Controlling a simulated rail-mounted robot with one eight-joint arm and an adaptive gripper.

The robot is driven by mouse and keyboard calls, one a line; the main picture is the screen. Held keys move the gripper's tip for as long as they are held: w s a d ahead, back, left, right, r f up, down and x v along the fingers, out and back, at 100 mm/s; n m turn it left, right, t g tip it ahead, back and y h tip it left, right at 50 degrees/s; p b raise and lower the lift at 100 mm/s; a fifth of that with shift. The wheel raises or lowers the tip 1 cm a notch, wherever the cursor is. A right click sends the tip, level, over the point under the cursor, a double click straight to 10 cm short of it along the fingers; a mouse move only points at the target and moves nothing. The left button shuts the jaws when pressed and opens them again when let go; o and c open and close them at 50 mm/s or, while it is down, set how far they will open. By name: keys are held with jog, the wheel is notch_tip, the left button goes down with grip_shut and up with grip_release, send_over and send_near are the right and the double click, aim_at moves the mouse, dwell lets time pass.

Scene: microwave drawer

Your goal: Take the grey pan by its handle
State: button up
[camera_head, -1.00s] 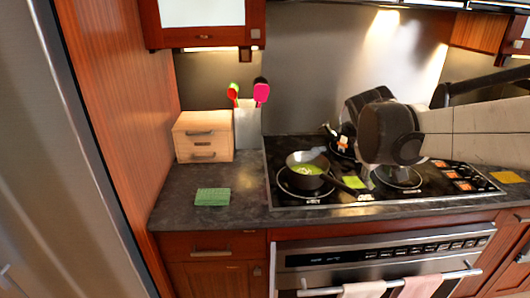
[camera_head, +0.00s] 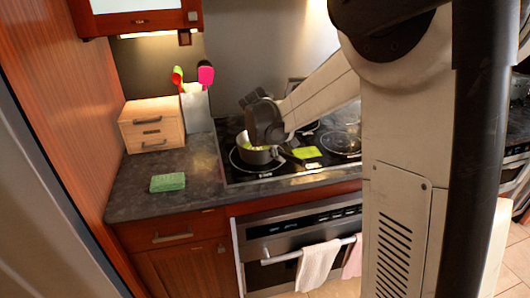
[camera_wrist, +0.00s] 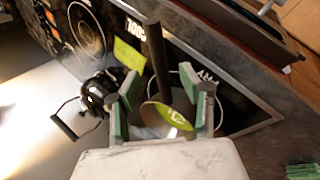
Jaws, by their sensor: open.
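The dark grey pan (camera_head: 262,157) stands on the left front burner of the cooktop, with green food inside. In the head view my wrist is above it and hides part of it. In the wrist view the pan (camera_wrist: 155,112) lies between and beyond the fingers of my gripper (camera_wrist: 168,83). Its dark handle (camera_wrist: 158,58) points up the picture, past the fingertips. My gripper is open, its green-padded fingers spread wide on either side. I cannot tell whether a finger touches the pan. In the head view my fingers are hidden behind my wrist.
A yellow-green square (camera_head: 307,152) lies on the cooktop beside the handle. A black object with a looped handle (camera_wrist: 95,95) is left of my gripper. A green sponge (camera_head: 168,182), wooden box (camera_head: 152,125) and utensil holder (camera_head: 196,108) are on the left counter.

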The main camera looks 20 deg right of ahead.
aim_at(291, 157)
jog(key=shift+x, duration=3.05)
jog(key=shift+s+d+r, duration=0.1)
jog(key=shift+s+d, duration=0.05)
jog(key=shift+s, duration=0.05)
jog(key=shift+c, duration=0.5)
grip_shut()
